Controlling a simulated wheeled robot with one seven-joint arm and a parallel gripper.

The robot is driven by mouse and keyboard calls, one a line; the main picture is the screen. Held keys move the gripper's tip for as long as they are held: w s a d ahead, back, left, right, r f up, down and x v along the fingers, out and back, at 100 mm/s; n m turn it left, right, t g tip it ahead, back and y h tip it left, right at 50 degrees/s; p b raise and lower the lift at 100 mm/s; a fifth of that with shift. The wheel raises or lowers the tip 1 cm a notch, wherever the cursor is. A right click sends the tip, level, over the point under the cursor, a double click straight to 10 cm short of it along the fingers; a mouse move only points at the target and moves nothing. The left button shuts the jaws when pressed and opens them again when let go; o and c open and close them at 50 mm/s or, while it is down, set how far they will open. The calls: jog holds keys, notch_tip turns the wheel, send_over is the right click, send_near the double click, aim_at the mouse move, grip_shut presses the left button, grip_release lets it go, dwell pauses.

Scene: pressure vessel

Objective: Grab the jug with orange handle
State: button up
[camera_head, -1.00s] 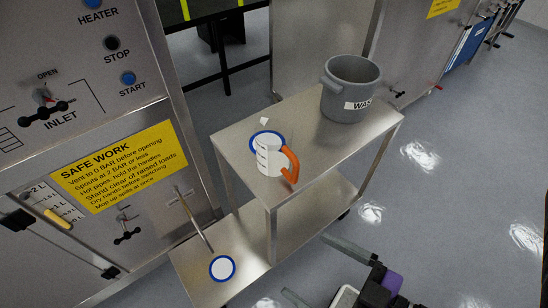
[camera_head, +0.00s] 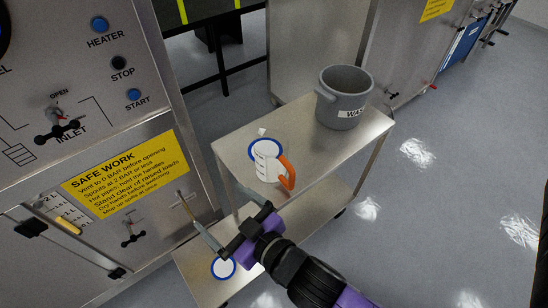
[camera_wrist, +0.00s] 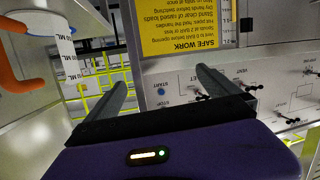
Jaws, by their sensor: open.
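The jug (camera_head: 266,163) is white with dark markings and an orange handle (camera_head: 287,174) on its right side. It stands upright on the cart's top shelf (camera_head: 330,150), at the front edge of a blue-ringed white disc (camera_head: 268,145). My gripper (camera_head: 217,204) is open and empty, to the lower left of the jug and apart from it. In the wrist view, my gripper's (camera_wrist: 161,78) two fingers are spread with nothing between them. The jug (camera_wrist: 38,35) shows at the upper left there, upside down and partly cut off, outside the fingers.
A grey bucket (camera_head: 345,100) stands at the back right of the top shelf. A small white piece (camera_head: 262,132) lies near the disc. Another blue-ringed disc (camera_head: 223,268) is on the lower shelf. A steel panel (camera_head: 110,180) with valves stands at the left. Floor is clear at right.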

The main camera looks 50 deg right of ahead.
jog(key=w+d+r+m+g+h+p, duration=0.1)
jog(key=w+d+r+m+g+h, duration=0.1)
jog(key=w+d+h, duration=0.3)
jog(key=m+g+h+p, duration=0.1)
jog(key=m+g+h, duration=0.6)
jog(key=m, duration=0.4)
send_over(277, 165)
jog(key=a, duration=0.4)
jog(key=y, duration=0.1)
jog(key=x, duration=0.2)
jog(key=p+x, duration=0.1)
jog(key=x, duration=0.2)
jog(key=p+x, duration=0.1)
jog(key=x, duration=0.1)
jog(key=shift+w+f, duration=0.35)
jog(key=shift+f, duration=0.1)
jog(key=c, duration=1.9)
jog(key=shift+r, duration=0.1)
